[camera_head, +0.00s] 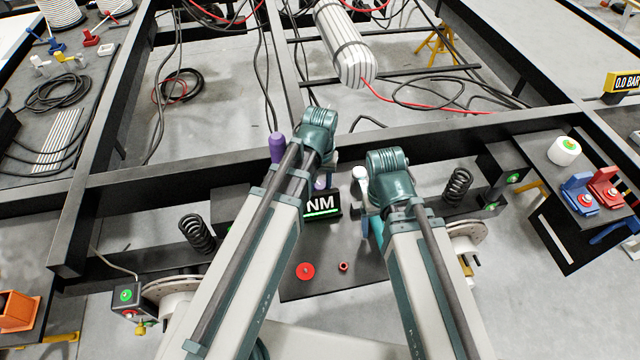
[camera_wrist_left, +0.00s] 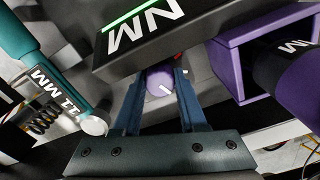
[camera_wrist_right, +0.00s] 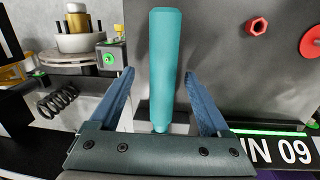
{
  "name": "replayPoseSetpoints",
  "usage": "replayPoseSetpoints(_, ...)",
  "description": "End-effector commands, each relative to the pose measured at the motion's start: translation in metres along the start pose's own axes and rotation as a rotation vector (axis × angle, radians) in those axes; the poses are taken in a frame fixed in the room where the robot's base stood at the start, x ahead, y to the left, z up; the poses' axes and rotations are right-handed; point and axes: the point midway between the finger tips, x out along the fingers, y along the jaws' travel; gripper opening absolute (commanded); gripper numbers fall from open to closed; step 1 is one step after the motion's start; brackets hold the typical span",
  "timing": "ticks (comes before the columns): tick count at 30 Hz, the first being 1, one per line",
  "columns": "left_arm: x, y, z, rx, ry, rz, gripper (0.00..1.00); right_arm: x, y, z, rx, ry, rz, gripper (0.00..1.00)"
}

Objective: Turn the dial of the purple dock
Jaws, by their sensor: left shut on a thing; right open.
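The purple dock (camera_wrist_left: 232,75) shows in the left wrist view, with a purple tool (camera_wrist_left: 290,80) marked "N" standing in it. Its purple dial (camera_wrist_left: 160,83), with a white pointer mark, sits between the fingers of my left gripper (camera_wrist_left: 157,88), which are shut on it. In the head view the purple tool's handle (camera_head: 277,147) rises left of my left wrist, and a bit of the dial (camera_head: 320,184) shows. My right gripper (camera_wrist_right: 160,85) is open, its fingers on either side of a teal tool (camera_wrist_right: 164,65) and apart from it.
A black display (camera_head: 322,206) with "NM" and a green bar stands between my arms; it also fills the top of the left wrist view (camera_wrist_left: 140,45). A red disc (camera_head: 305,271) and a red nut (camera_head: 343,267) lie on the dark plate. The chassis beam (camera_head: 200,178) runs behind.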

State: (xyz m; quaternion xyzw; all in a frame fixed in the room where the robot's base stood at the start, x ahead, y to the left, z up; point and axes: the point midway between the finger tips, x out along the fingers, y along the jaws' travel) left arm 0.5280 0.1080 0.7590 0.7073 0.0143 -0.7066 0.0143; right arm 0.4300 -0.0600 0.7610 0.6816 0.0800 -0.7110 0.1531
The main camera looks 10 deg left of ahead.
Motion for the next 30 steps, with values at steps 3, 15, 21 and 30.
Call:
replayPoseSetpoints(3,0.0005,0.0001,0.001,0.039,-0.002,0.0,0.0,0.0005,0.0,0.0,0.0,0.0,0.0,0.81)
replayPoseSetpoints(15,0.0006,0.0001,0.0013,0.083,-0.003,0.0,0.0,0.0006,0.0,0.0,0.0,0.0,0.0,0.81)
replayPoseSetpoints(21,0.0006,0.0001,0.0014,0.082,-0.003,0.0,0.0,0.0006,0.0,0.0,0.0,0.0,0.0,0.81)
replayPoseSetpoints(30,0.0004,0.0001,0.0008,0.081,-0.002,0.0,0.71,0.0004,0.0,0.0,0.0,0.0,0.0,0.81)
